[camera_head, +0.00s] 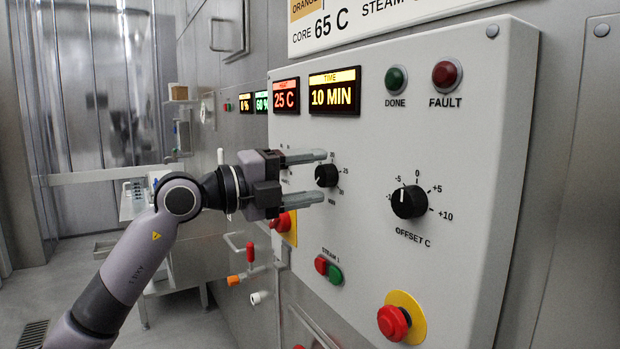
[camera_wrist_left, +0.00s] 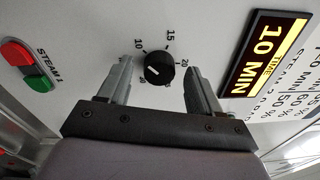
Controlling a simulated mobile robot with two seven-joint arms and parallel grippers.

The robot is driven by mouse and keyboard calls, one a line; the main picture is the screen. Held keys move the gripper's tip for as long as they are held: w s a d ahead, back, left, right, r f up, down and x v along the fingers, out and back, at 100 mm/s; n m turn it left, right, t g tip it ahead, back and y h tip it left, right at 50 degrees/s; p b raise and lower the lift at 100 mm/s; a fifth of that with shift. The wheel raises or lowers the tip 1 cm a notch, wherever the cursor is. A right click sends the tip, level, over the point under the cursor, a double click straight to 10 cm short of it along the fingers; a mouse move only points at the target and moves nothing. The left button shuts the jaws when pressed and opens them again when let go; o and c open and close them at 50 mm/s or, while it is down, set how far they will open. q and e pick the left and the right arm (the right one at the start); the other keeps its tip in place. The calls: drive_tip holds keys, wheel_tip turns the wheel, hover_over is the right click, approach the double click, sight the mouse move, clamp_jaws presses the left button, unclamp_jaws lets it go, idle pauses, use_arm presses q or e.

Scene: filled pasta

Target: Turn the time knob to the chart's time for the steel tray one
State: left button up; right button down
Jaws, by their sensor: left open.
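The time knob (camera_head: 327,175) is a round black dial on the light grey control panel. The lit time display (camera_head: 334,92) above it reads 10 MIN. My left gripper (camera_head: 319,177) is open, its two grey fingers pointing at the panel above and below the knob. In the left wrist view the knob (camera_wrist_left: 159,69) sits between the fingertips with a gap on each side; its pale mark is small and hard to read. Part of a chart (camera_head: 375,20) shows above the panel, with an orange label and CORE 65 C. No steel tray can be made out. My right gripper is not in view.
The offset knob (camera_head: 408,202) is to the right. A red button on a yellow plate (camera_head: 395,322) is low on the panel. Red and green STEAM 1 buttons (camera_head: 328,269) are below the time knob. Another red knob (camera_head: 280,222) is just under my gripper.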

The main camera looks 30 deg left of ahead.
use_arm(q)
drive_tip(key=b+v, duration=0.1)
drive_tip(key=v, duration=0.5)
drive_tip(key=shift+s+a+b, duration=0.15)
drive_tip(key=shift+s+b, duration=0.2)
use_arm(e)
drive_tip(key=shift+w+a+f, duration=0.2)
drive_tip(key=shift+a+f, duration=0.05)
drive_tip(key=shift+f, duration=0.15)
